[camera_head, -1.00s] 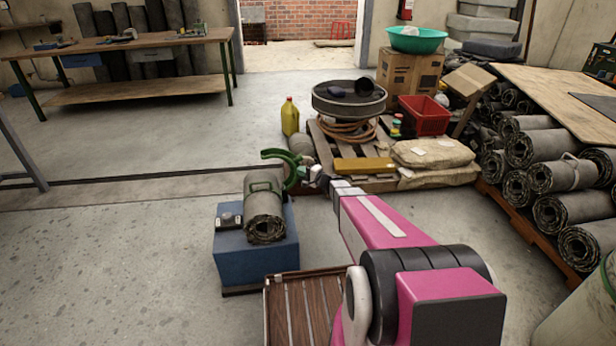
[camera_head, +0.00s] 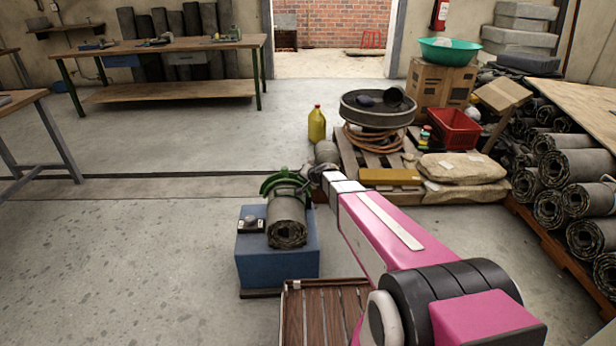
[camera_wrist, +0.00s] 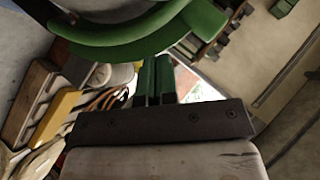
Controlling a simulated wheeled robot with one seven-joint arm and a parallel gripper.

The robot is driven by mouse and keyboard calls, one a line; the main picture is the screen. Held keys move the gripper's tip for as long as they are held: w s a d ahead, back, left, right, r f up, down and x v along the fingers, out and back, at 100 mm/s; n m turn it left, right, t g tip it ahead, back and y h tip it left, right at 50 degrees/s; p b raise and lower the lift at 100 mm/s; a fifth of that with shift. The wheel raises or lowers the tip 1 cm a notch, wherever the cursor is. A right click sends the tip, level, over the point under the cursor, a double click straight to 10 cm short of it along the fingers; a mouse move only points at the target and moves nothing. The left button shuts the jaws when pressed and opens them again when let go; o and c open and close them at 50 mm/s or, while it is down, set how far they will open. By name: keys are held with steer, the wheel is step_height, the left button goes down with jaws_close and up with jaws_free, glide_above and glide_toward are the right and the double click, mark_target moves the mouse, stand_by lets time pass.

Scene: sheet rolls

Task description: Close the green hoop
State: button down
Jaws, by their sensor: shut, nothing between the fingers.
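The green hoop (camera_head: 283,178) arches over the back end of a grey rolled sheet (camera_head: 287,222) lying on a blue block (camera_head: 277,268). Its curved band (camera_wrist: 130,42) spans the top of the wrist view. I cannot tell whether its ends meet, as the roll and my wrist hide part of it. My gripper (camera_wrist: 156,80) is shut and empty, its two dark green fingers side by side just below the band in the picture. In the head view my gripper is at the hoop's right side; I cannot tell if it touches.
A small dark box with a knob (camera_head: 250,224) sits on the block left of the roll. A pallet (camera_head: 372,160) with sacks and a round pan stands behind to the right. Stacked rolls (camera_head: 560,180) fill the far right.

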mark_target(291, 179)
steer(key=shift+s+a+f, duration=0.1)
steer(key=shift+a+f, duration=0.15)
steer(key=shift+a, duration=0.4)
steer(key=shift+w+a+f, duration=0.1)
steer(key=shift+a+f, duration=0.1)
steer(key=shift+a, duration=0.45)
steer(key=shift+s+a+f, duration=0.1)
steer(key=shift+a+f, duration=0.15)
steer(key=shift+a, duration=0.4)
steer(key=d+r, duration=0.2)
steer(key=r, duration=0.1)
steer(key=shift+r, duration=0.3)
steer(key=a+r+v, duration=0.1)
steer(key=v, duration=0.9)
steer(key=s+d+f+n+g+h, duration=0.1)
steer(key=s+d+g+h, duration=0.1)
steer(key=s+d, duration=0.3)
steer(key=s+d+f+n+g+h, duration=0.1)
steer(key=s+d+f+g+h, duration=0.1)
steer(key=s, duration=1)
steer(key=s+d+f+n+g+h, duration=0.1)
steer(key=s+d+f+g+h, duration=0.1)
steer(key=s+d+g, duration=0.3)
steer(key=s+d+h, duration=0.1)
steer(key=s+d, duration=0.2)
steer(key=s, duration=0.1)
